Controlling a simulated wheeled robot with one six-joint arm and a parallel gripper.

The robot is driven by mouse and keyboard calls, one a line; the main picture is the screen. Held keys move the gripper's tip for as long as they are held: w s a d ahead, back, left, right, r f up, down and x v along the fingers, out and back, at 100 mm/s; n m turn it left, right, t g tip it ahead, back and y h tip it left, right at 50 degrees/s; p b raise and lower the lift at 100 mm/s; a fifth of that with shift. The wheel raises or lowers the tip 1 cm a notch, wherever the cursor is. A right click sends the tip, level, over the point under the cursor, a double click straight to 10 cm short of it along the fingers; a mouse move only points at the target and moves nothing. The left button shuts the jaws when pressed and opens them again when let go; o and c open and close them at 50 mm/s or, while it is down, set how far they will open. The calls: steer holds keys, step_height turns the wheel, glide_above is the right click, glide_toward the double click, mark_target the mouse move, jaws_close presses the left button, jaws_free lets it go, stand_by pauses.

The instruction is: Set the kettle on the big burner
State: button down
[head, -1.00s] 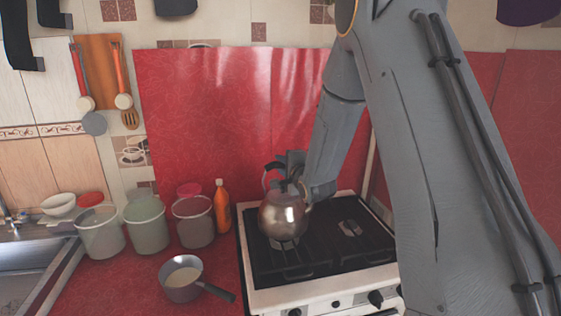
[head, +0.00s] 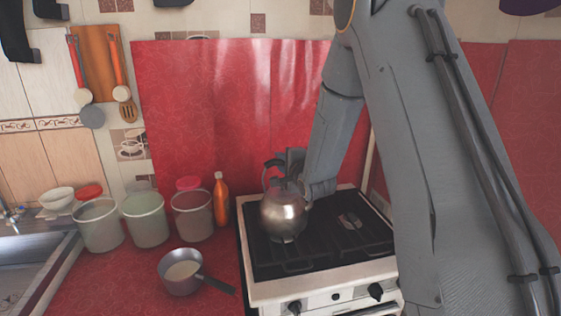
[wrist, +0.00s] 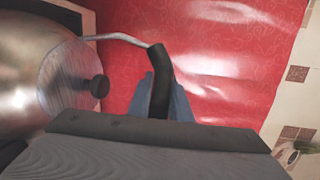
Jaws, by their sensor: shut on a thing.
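The kettle (head: 283,214) is a shiny metal pot with a dark handle, upright over the left part of the black stove top (head: 340,250). I cannot tell whether its base touches the grate. My gripper (head: 284,164) is at the kettle's handle, behind and above the body. In the wrist view my gripper (wrist: 165,98) is shut on the dark handle, and the kettle's body (wrist: 25,65) and round lid with a black knob show at the left. The burner under the kettle is hidden. Another burner (head: 350,221) shows bare at the right.
A saucepan (head: 182,272) with pale contents stands on the red counter left of the stove, its handle pointing toward the stove. Several canisters (head: 144,218) and an orange bottle (head: 221,199) stand behind it. A sink (head: 35,270) is at the far left.

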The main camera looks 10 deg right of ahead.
steer(key=shift+f, duration=0.2)
steer(key=c, duration=1.5)
jaws_free()
steer(key=shift+c, duration=0.2)
steer(key=shift+s+f, duration=0.1)
steer(key=shift+f, duration=0.1)
steer(key=b+v, duration=0.3)
steer(key=v, duration=0.4)
steer(key=shift+s, duration=0.35)
